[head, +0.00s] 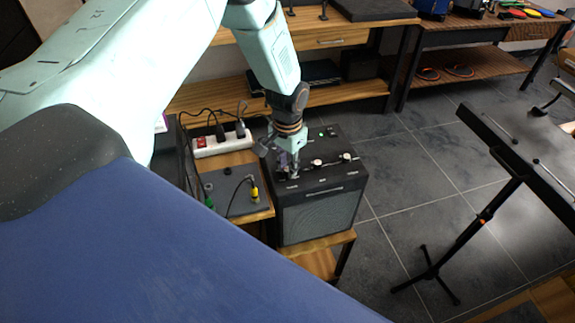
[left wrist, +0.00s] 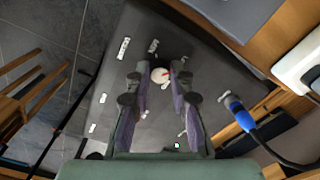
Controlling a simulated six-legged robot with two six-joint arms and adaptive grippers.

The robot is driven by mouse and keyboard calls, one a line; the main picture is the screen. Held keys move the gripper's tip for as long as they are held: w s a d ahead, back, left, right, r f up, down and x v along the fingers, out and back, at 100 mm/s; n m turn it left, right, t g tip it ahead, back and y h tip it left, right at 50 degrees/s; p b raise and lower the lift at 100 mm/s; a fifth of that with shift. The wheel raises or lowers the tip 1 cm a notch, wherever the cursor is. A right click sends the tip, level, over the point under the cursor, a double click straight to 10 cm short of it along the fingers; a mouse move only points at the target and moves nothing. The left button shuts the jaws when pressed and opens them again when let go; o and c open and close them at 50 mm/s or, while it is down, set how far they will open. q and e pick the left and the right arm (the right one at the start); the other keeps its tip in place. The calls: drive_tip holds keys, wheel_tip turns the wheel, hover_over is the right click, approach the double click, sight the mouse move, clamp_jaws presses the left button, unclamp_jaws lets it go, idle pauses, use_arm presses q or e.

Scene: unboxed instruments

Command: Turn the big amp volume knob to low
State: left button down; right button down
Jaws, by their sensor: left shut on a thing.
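The black amp (head: 320,215) stands on a wooden stand, its grille facing forward. Its top panel carries white knobs, one near the middle (head: 316,162) and one to the right (head: 346,156). My left gripper (head: 287,165) points down onto the left part of this panel and hides what is under it. In the left wrist view, a round white knob (left wrist: 160,76) with a red mark sits between the purple-grey fingertips of my left gripper (left wrist: 160,70), which is shut on it. The red mark lies toward the knob's upper right there. My right gripper is not in view.
A power strip (head: 222,143) with plugs and a grey box (head: 230,193) with green and yellow cable plugs stand left of the amp. A blue plug (left wrist: 240,113) shows in the wrist view. A black music stand (head: 480,200) is at right. Tiled floor lies between.

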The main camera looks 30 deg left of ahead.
use_arm(q)
drive_tip(key=shift+w+r+m, duration=0.1)
drive_tip(key=shift+w+m, duration=0.05)
drive_tip(key=shift+m, duration=0.45)
drive_tip(key=c, duration=1.2)
unclamp_jaws()
wheel_tip(320, 180, up, 12)
drive_tip(key=shift+f, duration=0.1)
